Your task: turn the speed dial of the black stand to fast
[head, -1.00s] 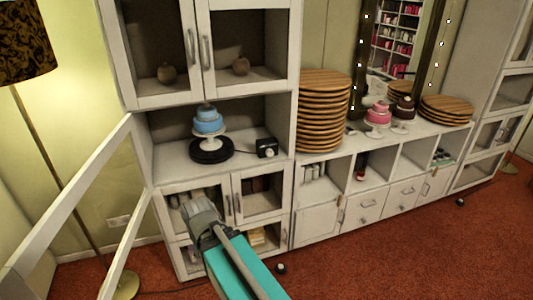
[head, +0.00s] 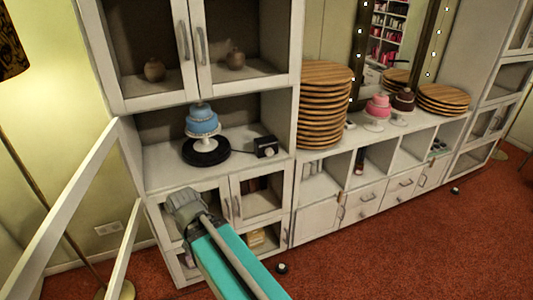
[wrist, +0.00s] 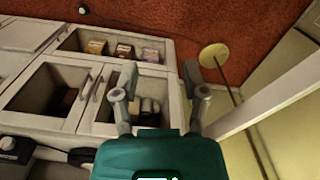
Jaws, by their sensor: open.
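The black stand (head: 206,154) is a round turntable on the open shelf of the white cabinet. A blue tiered cake (head: 202,122) on a white pedestal stands on it. To its right sits a small black box (head: 265,148) with a pale round dial facing front; its setting is too small to read. The box also shows at the lower left of the wrist view (wrist: 14,148), with its pale dial. My gripper (wrist: 160,93) is open and empty, its two fingers apart in front of the lower glass-doored cabinets. In the head view, it is below the shelf, away from the dial.
An open white-framed door (head: 62,205) stands at the left, close to my arm. Lower cabinet doors (head: 250,197) are under the shelf. A stack of wooden boards (head: 324,112) and a pink cake (head: 377,108) are to the right.

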